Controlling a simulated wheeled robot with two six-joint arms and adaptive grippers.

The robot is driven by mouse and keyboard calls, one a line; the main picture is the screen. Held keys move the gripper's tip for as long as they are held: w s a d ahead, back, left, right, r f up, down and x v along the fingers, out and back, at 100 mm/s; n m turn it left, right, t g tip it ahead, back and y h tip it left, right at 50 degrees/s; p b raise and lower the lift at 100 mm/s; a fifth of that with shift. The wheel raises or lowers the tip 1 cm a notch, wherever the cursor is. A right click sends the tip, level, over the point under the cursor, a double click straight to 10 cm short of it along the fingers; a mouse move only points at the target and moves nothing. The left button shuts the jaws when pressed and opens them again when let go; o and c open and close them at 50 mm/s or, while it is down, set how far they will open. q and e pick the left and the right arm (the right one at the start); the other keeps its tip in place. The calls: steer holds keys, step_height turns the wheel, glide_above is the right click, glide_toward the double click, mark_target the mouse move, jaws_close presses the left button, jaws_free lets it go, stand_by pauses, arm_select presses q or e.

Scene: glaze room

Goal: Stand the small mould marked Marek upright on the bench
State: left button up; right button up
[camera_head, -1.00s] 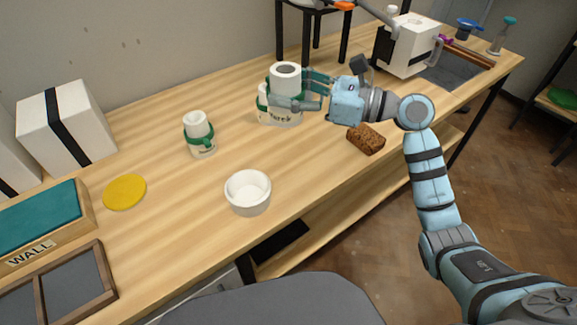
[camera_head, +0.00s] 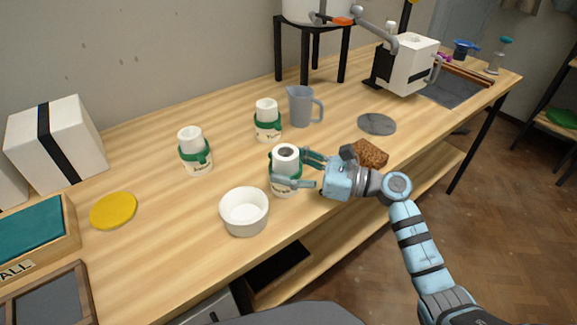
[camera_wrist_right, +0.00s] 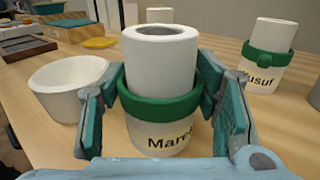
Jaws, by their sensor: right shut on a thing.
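The small white mould marked Marek (camera_head: 285,185) has a green band and a dark hollow in its top. It is upright at the bench (camera_head: 330,220), just right of the white bowl; I cannot tell whether its base touches the wood. My right gripper (camera_head: 297,172) is shut on it, coming from the right. In the right wrist view the mould (camera_wrist_right: 161,65) stands between the two fingers (camera_wrist_right: 160,100), its label partly covered by a finger. My left gripper is not in view.
The white bowl (camera_head: 244,222) is close by at left. Two similar banded moulds (camera_head: 266,132) (camera_head: 196,165) stand behind; the right wrist view shows one marked Yusuf (camera_wrist_right: 263,80). A grey jug (camera_head: 300,105), brown sponge (camera_head: 371,153) and grey disc (camera_head: 377,124) are around.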

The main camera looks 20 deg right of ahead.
steer(key=o, duration=1.4)
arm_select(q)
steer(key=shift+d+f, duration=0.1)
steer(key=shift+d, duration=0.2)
arm_select(e)
steer(key=shift+r, duration=0.1)
steer(key=v, duration=1.1)
steer(key=shift+s+d, duration=0.2)
steer(key=shift+d, duration=0.1)
steer(key=shift+s+d, duration=0.1)
steer(key=shift+d, duration=0.05)
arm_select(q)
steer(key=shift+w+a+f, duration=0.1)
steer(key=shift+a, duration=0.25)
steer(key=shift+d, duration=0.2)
